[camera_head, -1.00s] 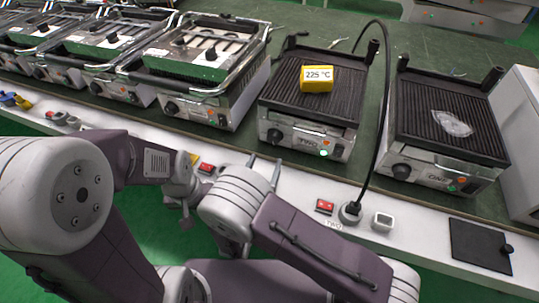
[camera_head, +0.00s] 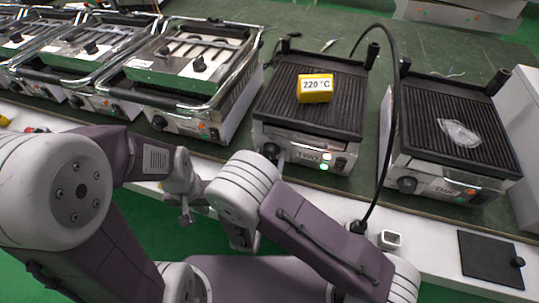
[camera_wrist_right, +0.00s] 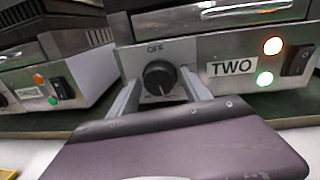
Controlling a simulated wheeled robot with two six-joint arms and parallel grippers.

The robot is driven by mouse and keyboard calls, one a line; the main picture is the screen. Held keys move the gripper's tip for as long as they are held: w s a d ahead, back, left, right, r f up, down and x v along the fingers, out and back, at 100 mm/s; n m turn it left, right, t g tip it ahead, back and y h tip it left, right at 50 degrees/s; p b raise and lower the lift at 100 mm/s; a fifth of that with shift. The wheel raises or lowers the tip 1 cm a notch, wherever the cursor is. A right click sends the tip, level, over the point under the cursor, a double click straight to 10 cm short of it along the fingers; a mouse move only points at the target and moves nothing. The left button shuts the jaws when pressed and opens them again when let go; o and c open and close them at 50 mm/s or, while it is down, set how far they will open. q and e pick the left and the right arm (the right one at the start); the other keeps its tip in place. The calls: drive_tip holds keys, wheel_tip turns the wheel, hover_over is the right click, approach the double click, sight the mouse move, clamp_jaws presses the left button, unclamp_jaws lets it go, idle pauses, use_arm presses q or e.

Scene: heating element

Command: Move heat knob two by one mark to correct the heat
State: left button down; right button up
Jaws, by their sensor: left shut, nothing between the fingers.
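Grill two (camera_head: 310,115) carries the label TWO, which also shows in the right wrist view (camera_wrist_right: 232,66). Its black heat knob (camera_wrist_right: 158,77) sits under the word OFF, with its pointer line aimed downward. My right gripper (camera_wrist_right: 160,88) has one finger on each side of the knob, with a small gap visible at each side. In the head view the right fingertips (camera_head: 280,158) are at the knob, partly hidden by the arm. A yellow temperature block (camera_head: 315,88) on the grill plate reads 220 °C. My left gripper (camera_head: 186,215) is shut and empty, away from the grills.
Grill one (camera_head: 455,130) stands to the right with a clear object on its plate. A black cable (camera_head: 397,110) loops between the grills. Several other grills stand to the left. A white socket (camera_head: 389,239) and black plate (camera_head: 490,262) lie on the front ledge.

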drive_tip(key=c, duration=1)
drive_tip(key=n+p, duration=0.1)
drive_tip(key=p, duration=0.1)
drive_tip(key=n+p, duration=0.2)
drive_tip(key=shift+r+p, duration=0.35)
drive_tip(key=shift+r, duration=0.05)
drive_tip(key=shift+f+n+g, duration=0.3)
drive_tip(key=shift+n, duration=0.4)
drive_tip(key=shift+f, duration=0.1)
drive_tip(key=o, duration=1.4)
drive_tip(key=shift+c, duration=0.2)
